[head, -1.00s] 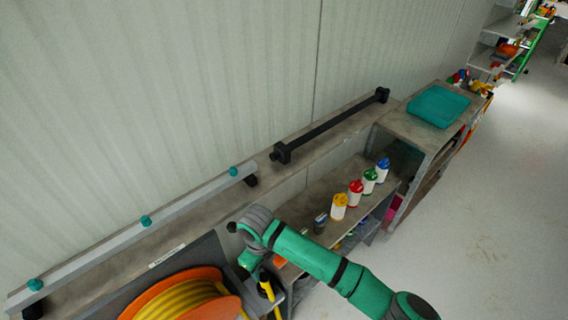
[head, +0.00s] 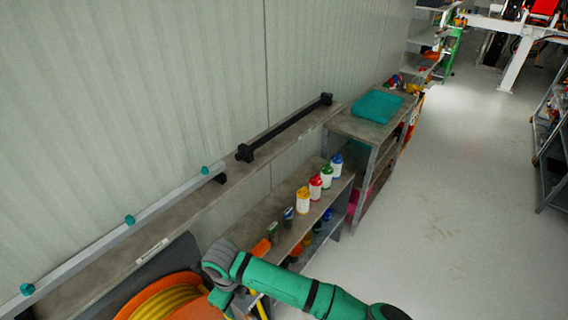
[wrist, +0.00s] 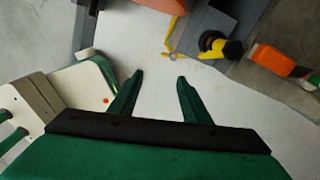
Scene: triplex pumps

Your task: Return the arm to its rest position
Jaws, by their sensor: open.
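My gripper shows in the wrist view (wrist: 158,92), its two green fingers apart with nothing between them. Pale floor lies beyond the fingertips. In the head view my green arm (head: 285,285) reaches from the bottom edge up and left, its grey wrist end beside the orange reel (head: 150,300). The fingers are hard to make out in the head view.
A shelf holds white bottles with coloured caps, such as the yellow-capped one (head: 302,203). A teal folded cloth (head: 377,106) lies on the far shelf unit. A grey rail (head: 110,240) and a black bar (head: 285,128) run along the wall. Open floor (head: 440,210) is at right.

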